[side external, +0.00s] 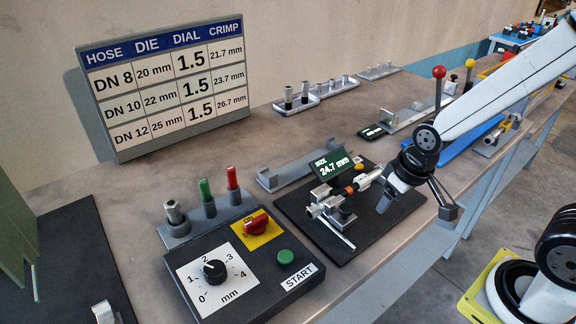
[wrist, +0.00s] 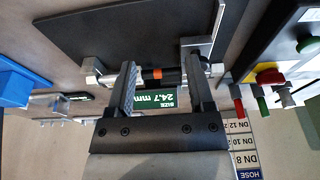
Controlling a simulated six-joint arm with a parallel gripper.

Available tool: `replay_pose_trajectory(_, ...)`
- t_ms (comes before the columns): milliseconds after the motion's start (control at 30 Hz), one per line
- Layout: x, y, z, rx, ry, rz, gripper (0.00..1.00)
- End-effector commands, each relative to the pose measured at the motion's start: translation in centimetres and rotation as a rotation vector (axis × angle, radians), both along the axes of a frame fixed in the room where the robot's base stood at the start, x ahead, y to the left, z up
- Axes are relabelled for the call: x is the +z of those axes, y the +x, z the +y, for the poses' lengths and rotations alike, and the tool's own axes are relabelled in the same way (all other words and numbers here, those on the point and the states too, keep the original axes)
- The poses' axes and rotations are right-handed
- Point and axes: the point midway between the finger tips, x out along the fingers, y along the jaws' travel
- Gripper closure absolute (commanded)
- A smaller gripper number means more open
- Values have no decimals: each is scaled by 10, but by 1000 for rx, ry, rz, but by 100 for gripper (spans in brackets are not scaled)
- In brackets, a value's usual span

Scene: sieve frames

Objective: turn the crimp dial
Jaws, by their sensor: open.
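The crimp dial (side external: 214,271) is a black knob on a white plate marked 0 to 4 mm, on the front black control box. Its white pointer is toward the upper left, around the 2; the exact setting is too small to read. The dial is not visible in the wrist view. My gripper (side external: 416,208) is open and empty, well right of the dial, by the right edge of the gauge mat. In the wrist view my gripper (wrist: 160,80) has its fingers spread, with the orange-banded hose piece (wrist: 150,75) showing between them, apparently beyond the fingertips.
The size display (side external: 331,164) reads 24.7 mm. The chart (side external: 165,85) lists dial 1.5 in every row. A red switch (side external: 257,224), green START button (side external: 285,257) and rack of upright tools (side external: 207,208) crowd the dial. A blue tray (side external: 440,150) lies behind my gripper.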

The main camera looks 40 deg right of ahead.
Motion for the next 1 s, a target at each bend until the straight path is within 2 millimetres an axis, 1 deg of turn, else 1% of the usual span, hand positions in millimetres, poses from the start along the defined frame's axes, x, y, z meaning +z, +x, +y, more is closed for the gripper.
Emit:
replay_pose_trajectory(200, 0, 0, 0, 0, 0, 0, 32)
replay_pose_trajectory(233, 0, 0, 0, 0, 0, 0, 26)
replay_pose_trajectory(300, 0, 1, 0, 1, 0, 0, 5)
replay_pose_trajectory(467, 2, 8, 6, 24, 0, 5, 5)
replay_pose_trajectory(567, 4, 20, 16, 57, -1, 15, 5)
replay_pose_trajectory(667, 7, 36, 31, 106, -3, 29, 5)
replay_pose_trajectory(767, 10, 56, 52, 168, -7, 47, 5)
replay_pose_trajectory(867, 13, 75, 79, 237, -11, 67, 5)
replay_pose_trajectory(1000, 17, 97, 120, 334, -20, 95, 5)
